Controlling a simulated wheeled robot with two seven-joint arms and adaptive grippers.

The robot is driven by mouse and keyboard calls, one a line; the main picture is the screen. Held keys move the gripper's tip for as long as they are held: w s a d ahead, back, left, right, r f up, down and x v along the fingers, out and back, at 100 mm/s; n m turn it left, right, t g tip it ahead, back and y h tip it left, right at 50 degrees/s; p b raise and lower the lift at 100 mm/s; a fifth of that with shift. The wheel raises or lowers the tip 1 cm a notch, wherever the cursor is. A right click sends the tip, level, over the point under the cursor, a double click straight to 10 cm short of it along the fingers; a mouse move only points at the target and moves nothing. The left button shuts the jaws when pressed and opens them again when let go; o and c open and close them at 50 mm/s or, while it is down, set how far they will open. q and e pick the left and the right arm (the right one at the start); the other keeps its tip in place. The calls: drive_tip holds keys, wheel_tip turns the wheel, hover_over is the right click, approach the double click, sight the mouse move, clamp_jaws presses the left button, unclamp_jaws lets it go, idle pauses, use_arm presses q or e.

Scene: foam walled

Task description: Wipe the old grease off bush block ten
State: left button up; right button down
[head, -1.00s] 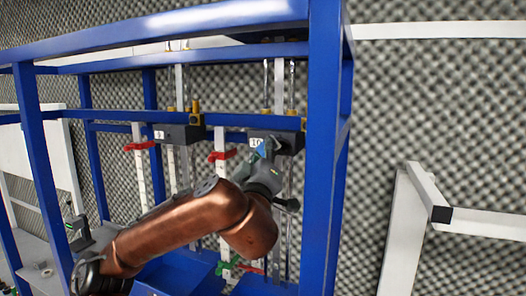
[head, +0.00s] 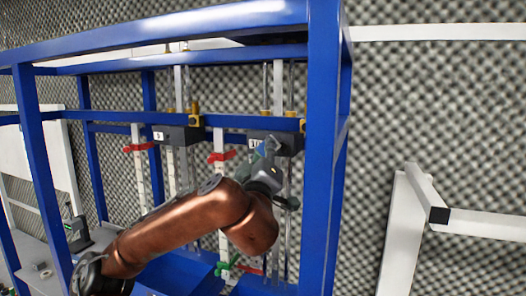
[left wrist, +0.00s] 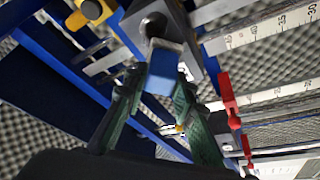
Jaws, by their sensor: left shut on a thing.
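Bush block ten is a dark grey block (head: 290,142) with a white number label (head: 255,142), hung on the blue frame's middle rail in the head view. My left gripper (head: 268,148) is in front of it and hides part of its face. In the left wrist view, my left gripper's green fingers (left wrist: 157,100) are shut on a blue pad (left wrist: 160,76) with a pale end. The pad's far end is close to a grey block with a round bore (left wrist: 153,24). I cannot tell whether they touch. Grease cannot be made out. My right gripper is out of view.
A similar block (head: 178,134) hangs to the left. White scales with red clamps (head: 221,156) and vertical rods stand between the frame's posts. A thick blue post (head: 322,150) stands close right of my gripper. A yellow fitting (left wrist: 92,10) is near the bore.

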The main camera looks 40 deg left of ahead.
use_arm(q)
drive_tip(key=shift+w+a, duration=0.1)
drive_tip(key=shift+w, duration=0.1)
drive_tip(key=shift+w+d+p, duration=0.2)
drive_tip(key=shift+w+d, duration=0.05)
drive_tip(key=shift+d, duration=0.65)
drive_tip(key=shift+w+d+p, duration=0.2)
drive_tip(key=shift+d, duration=0.65)
